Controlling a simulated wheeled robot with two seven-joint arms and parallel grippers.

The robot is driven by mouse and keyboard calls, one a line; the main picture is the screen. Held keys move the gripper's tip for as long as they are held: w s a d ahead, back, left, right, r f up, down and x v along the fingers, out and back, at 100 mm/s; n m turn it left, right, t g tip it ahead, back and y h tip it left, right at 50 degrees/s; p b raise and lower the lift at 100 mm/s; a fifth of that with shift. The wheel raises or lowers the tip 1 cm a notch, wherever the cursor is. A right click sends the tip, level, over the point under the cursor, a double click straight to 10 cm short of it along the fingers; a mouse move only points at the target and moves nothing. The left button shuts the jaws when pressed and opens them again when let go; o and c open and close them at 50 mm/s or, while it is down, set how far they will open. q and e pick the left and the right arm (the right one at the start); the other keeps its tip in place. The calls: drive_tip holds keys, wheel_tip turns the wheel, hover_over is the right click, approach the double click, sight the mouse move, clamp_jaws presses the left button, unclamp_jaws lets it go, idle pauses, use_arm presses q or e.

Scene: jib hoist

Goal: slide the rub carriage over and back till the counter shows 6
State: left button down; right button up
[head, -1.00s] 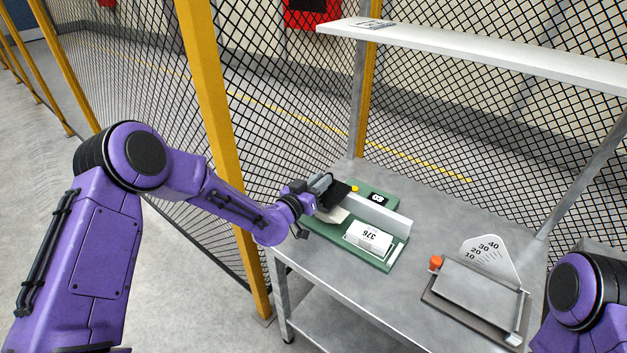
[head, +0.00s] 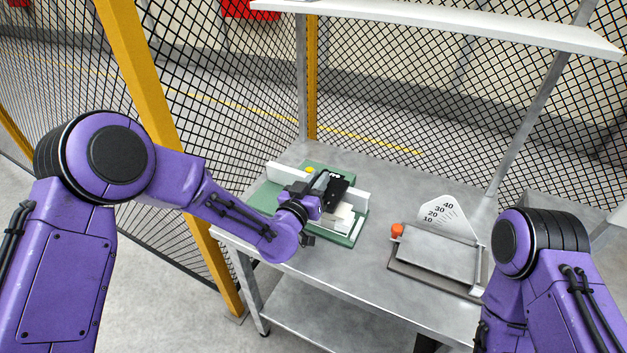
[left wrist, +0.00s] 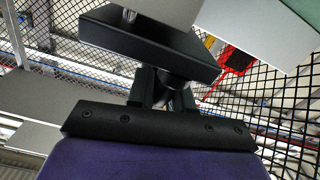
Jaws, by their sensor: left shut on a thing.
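The rub fixture has a green base (head: 322,166) with a long pale rail (head: 351,196) and a yellow knob (head: 309,170), on the grey bench. The black carriage (head: 338,190) is toward the right part of the rail. My left gripper (head: 318,197) is at the carriage and shut on it. In the left wrist view the fingers (left wrist: 163,95) close around a dark stem under the black carriage block (left wrist: 150,45). The white block (head: 343,216) on the base is partly hidden by my gripper. The counter's digits cannot be read now. My right gripper is not in view.
A grey plate device (head: 438,255) with a fan-shaped scale (head: 447,217) and an orange knob (head: 397,230) stands to the right on the bench. A shelf (head: 440,27) runs above. Mesh fence and a yellow post (head: 150,110) stand behind and left.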

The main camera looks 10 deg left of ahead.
use_arm(q)
drive_tip(key=shift+s+d, duration=0.15)
drive_tip(key=shift+d, duration=0.15)
drive_tip(key=c, duration=1.1)
unclamp_jaws()
drive_tip(key=shift+d, duration=0.25)
drive_tip(key=shift+a, duration=0.1)
drive_tip(key=shift+a, duration=0.2)
drive_tip(key=b+v, duration=0.2)
drive_tip(key=v, duration=0.8)
drive_tip(key=shift+s+a+b, duration=0.1)
drive_tip(key=shift+s+b, duration=0.1)
drive_tip(key=shift+b, duration=0.15)
